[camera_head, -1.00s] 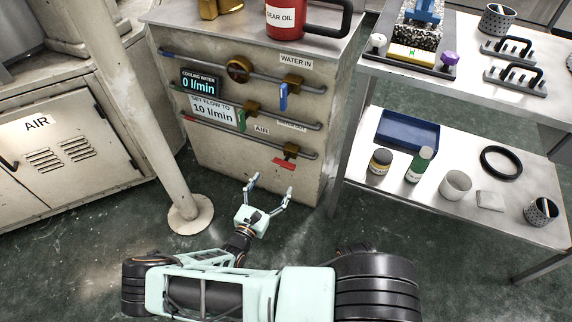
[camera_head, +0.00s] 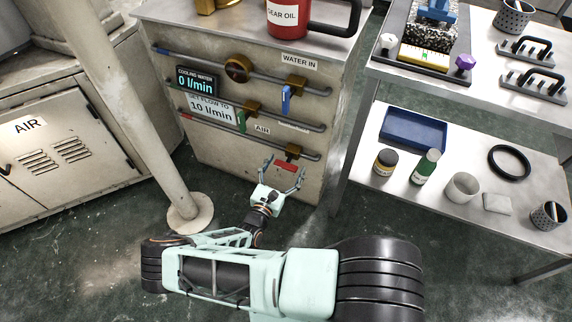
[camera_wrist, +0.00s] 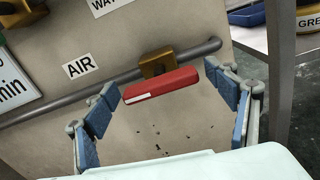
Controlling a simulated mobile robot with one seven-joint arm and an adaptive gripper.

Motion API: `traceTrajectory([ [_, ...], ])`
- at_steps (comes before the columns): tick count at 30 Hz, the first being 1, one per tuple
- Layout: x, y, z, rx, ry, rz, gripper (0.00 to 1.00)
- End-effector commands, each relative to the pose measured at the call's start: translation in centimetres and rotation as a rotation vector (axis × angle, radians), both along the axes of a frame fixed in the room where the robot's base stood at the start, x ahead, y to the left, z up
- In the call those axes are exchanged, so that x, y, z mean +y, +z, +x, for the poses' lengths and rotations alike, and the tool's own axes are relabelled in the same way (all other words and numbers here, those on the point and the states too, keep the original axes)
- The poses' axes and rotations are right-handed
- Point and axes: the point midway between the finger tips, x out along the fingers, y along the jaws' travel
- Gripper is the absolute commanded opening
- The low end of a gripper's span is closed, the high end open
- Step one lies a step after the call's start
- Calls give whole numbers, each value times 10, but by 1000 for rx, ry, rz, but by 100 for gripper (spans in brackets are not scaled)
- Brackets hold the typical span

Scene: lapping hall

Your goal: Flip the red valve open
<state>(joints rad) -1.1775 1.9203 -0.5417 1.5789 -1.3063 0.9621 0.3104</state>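The red valve handle (camera_head: 286,166) sits on a brass valve body (camera_head: 292,152) on the lowest pipe of the cabinet front, beside the AIR label. In the wrist view the red handle (camera_wrist: 161,85) lies nearly in line with the pipe, slightly tilted, below the brass body (camera_wrist: 157,62). My gripper (camera_head: 284,168) is open in front of the cabinet. In the wrist view its blue-padded fingers (camera_wrist: 170,108) stand wide apart, left and right of the handle. I cannot tell if either finger touches it.
A blue valve handle (camera_head: 286,99) and a green one (camera_head: 241,121) are on the pipes above. The display (camera_head: 197,81) reads 0 l/min. A pole (camera_head: 150,110) stands left. A shelf table (camera_head: 455,190) with loose items stands right.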

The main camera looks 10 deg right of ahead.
Motion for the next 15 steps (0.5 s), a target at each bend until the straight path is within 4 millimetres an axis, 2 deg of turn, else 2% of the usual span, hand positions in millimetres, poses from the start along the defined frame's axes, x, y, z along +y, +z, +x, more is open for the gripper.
traceTrajectory([
  [1, 0, 0, 0, 0, 0, 0, 71],
  [10, 0, 0, 0, 0, -1, 0, 38],
  [15, 0, 0, 0, 26, -1, -36, 38],
])
